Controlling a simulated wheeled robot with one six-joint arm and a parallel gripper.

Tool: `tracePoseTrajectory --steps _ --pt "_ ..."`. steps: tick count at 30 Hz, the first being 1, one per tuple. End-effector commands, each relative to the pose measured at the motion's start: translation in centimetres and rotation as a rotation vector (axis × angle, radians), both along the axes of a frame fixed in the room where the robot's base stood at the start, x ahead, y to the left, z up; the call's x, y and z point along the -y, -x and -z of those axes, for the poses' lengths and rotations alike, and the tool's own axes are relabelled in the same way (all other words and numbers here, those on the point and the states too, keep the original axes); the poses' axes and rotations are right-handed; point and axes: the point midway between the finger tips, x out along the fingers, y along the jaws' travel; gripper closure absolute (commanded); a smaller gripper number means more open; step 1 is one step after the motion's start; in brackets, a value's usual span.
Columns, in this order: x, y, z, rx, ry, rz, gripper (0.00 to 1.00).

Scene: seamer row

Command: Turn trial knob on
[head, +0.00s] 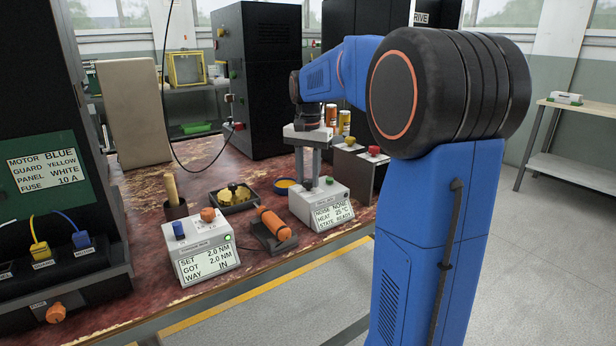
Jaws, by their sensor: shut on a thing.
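A light grey control box (312,211) stands near the table's right front edge. Its screen (334,213) reads NOISE NONE, HEAT 25 °C, STATE READY. My gripper (308,184) points straight down at the top of this box, with its grey fingers shut on the trial knob. The fingers hide most of the knob, so I cannot tell which way it is turned. A green button (330,181) sits on the box just right of the fingers.
A second box (204,250) with blue and orange knobs reads SET 2.0 NM, GOT 2.0 NM, WAY IN. An orange-handled tool (272,221) lies in a holder between the boxes. A dark tray (236,199) and posts with red and yellow buttons (374,150) stand close by.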

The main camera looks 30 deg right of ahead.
Motion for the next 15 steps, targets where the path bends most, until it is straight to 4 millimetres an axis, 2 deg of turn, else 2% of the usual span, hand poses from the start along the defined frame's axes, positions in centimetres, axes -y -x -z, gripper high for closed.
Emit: tracePoseTrajectory --steps 4,5,7,15 --pt "0.02 -0.05 -0.09 0.003 0.001 0.0 0.94" --pt "0.02 -0.05 -0.09 0.003 0.001 0.0 0.7" --pt "0.02 -0.04 -0.08 0.003 0.001 0.0 0.54" --pt "0.0 -0.01 -0.05 0.001 0.0 -0.001 0.54"
